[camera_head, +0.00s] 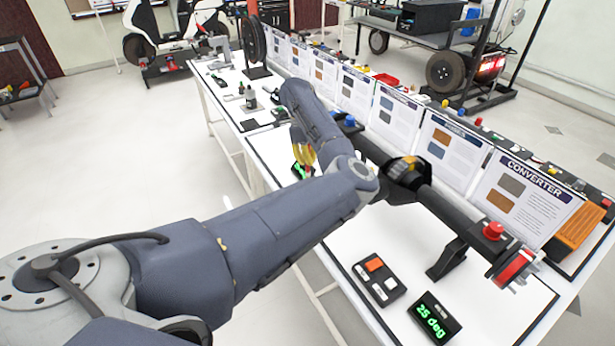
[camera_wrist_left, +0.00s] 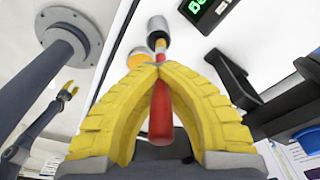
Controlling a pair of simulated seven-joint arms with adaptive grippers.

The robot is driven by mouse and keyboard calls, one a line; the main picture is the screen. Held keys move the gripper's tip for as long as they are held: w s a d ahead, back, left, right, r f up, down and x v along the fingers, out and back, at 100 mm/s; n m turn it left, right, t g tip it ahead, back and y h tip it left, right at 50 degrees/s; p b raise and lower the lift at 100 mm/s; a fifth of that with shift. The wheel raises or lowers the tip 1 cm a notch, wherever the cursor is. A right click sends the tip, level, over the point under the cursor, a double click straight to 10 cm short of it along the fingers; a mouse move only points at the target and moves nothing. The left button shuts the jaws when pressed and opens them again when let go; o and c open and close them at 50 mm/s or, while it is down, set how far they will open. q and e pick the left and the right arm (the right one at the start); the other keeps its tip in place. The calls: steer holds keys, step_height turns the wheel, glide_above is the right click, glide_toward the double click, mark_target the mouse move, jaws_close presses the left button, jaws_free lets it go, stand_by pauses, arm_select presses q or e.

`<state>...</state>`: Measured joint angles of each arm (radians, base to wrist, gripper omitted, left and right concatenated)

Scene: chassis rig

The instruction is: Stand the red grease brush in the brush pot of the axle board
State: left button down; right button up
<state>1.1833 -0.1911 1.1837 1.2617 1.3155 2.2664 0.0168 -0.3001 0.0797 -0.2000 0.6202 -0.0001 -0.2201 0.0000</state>
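My left gripper (camera_wrist_left: 160,68) has its yellow fingers closed around the red grease brush (camera_wrist_left: 161,115) in the left wrist view. The brush's red handle shows between the fingers. Its far end points at a silver-grey cylinder (camera_wrist_left: 156,26), which looks like the brush pot. I cannot tell whether the brush tip is inside the cylinder or only in front of it. In the head view the left gripper (camera_head: 303,152) is over the bench, partly hidden by my arm. A small yellow-tipped gripper (camera_wrist_left: 69,91), apparently my right one, shows far off in the left wrist view.
An orange round thing (camera_wrist_left: 137,59) is beside the cylinder. A green-digit display (camera_wrist_left: 207,9) is close by. A black axle tube (camera_head: 440,205) runs along the bench right of my arm, before a row of upright cards (camera_head: 520,200). A "25 deg" display (camera_head: 434,318) stands at the front.

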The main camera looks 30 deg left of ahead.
mark_target(308, 175)
arm_select(q)
steer(key=shift+f, duration=3.55)
steer(key=shift+f, duration=0.15)
steer(key=c, duration=1.6)
jaws_free()
step_height(308, 175, up, 12)
steer(key=a, duration=0.1)
steer(key=shift+s+a, duration=0.2)
steer(key=shift+s, duration=0.05)
